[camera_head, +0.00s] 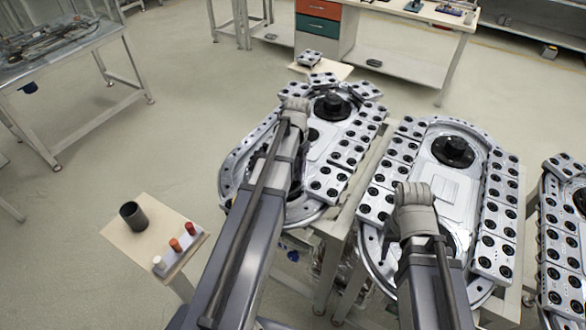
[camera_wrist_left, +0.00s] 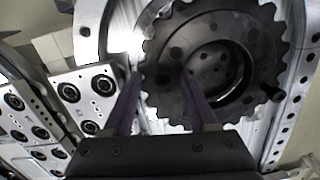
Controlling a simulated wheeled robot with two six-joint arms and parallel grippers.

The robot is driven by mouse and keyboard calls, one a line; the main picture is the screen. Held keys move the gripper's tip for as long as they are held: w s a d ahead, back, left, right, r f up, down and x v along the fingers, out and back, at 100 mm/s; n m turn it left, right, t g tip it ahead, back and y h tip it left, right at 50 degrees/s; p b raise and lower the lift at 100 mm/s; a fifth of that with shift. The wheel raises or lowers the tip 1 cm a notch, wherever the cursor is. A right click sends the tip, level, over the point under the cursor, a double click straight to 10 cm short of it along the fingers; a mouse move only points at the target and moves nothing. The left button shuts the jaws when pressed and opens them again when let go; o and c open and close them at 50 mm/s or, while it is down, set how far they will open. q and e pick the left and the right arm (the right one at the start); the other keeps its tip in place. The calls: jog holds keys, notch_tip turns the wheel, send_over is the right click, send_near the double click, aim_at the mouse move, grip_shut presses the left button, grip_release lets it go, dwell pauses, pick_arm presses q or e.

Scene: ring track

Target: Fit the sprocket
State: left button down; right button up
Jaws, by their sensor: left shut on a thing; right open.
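In the left wrist view, a dark grey toothed sprocket (camera_wrist_left: 165,60) with a round recessed centre sits against a silver curved track. My left gripper (camera_wrist_left: 160,76) has its two fingers across the sprocket's near rim and is shut on it. In the head view my left gripper (camera_head: 296,106) is at the far part of the left ring track (camera_head: 229,180), beside a black hub (camera_head: 333,105). The arm hides much of that track. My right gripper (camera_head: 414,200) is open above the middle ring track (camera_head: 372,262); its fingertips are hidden.
Plates with black rollers (camera_head: 492,225) line the tracks. The middle track has a black hub (camera_head: 453,151). A third track (camera_head: 562,240) is at the right edge. A small stand (camera_head: 128,238) at left holds a dark cylinder (camera_head: 133,215) and coloured pegs (camera_head: 175,245).

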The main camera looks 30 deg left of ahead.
pick_arm(q)
jog(key=shift+f, duration=0.1)
dwell(0.4)
jog(key=shift+c, duration=0.6)
grip_release()
pick_arm(e)
jog(key=shift+r, duration=0.1)
pick_arm(q)
jog(key=r+p, duration=0.7)
jog(key=r, duration=0.1)
jog(key=shift+w+d+p, duration=0.1)
jog(key=shift+w+p, duration=0.2)
jog(key=shift+p, duration=0.1)
pick_arm(e)
notch_tip(320, 180, up, 8)
jog(key=shift+f, duration=0.2)
pick_arm(q)
jog(key=shift+d, duration=0.1)
